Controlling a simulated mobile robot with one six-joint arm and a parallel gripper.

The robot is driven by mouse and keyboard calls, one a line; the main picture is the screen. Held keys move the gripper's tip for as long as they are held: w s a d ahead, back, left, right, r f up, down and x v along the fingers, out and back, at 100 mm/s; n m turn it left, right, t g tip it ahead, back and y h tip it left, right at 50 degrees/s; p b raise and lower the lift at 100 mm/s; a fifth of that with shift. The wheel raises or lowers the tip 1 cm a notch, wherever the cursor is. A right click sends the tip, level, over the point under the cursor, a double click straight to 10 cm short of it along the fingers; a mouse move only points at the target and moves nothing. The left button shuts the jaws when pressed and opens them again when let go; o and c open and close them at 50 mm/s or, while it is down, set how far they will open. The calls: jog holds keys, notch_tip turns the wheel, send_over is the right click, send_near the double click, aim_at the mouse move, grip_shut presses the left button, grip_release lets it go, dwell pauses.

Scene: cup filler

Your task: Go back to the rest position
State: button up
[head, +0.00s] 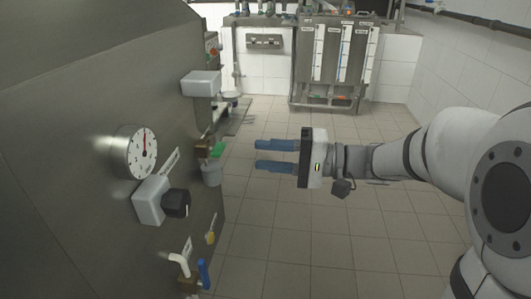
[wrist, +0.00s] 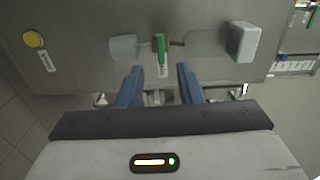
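My gripper (head: 268,156) has two blue fingers held apart with nothing between them. In the head view it points left toward the steel machine (head: 80,110) and is in mid-air over the tiled floor. A pale grey cup (head: 211,173) is at the machine's side, under a small tap with a green handle (head: 217,149). A gap shows between the fingertips and the cup. In the wrist view the fingers (wrist: 160,88) are spread, with the green handle (wrist: 161,55) ahead of them and the cup (wrist: 123,48) to the left.
The machine's panel carries a round gauge (head: 140,152), a black knob (head: 176,203), a yellow button (head: 211,238) and a blue-handled valve (head: 203,273). Tall steel equipment (head: 335,55) stands against the back wall. The tiled floor (head: 300,230) around the gripper is clear.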

jog(key=s+d+r+g+h+p, duration=0.3)
jog(key=s+r+h+p, duration=0.65)
jog(key=p, duration=1.05)
jog(key=s+d+r+t+h+p, duration=0.2)
jog(key=d+r+t+h+p, duration=0.2)
jog(key=d+r+h+p, duration=0.4)
jog(key=d+r+p, duration=0.5)
jog(key=d+p, duration=0.1)
jog(key=p, duration=0.4)
jog(key=shift+s+d+n, duration=0.2)
jog(key=shift+s+n, duration=0.2)
jog(key=shift+h, duration=0.25)
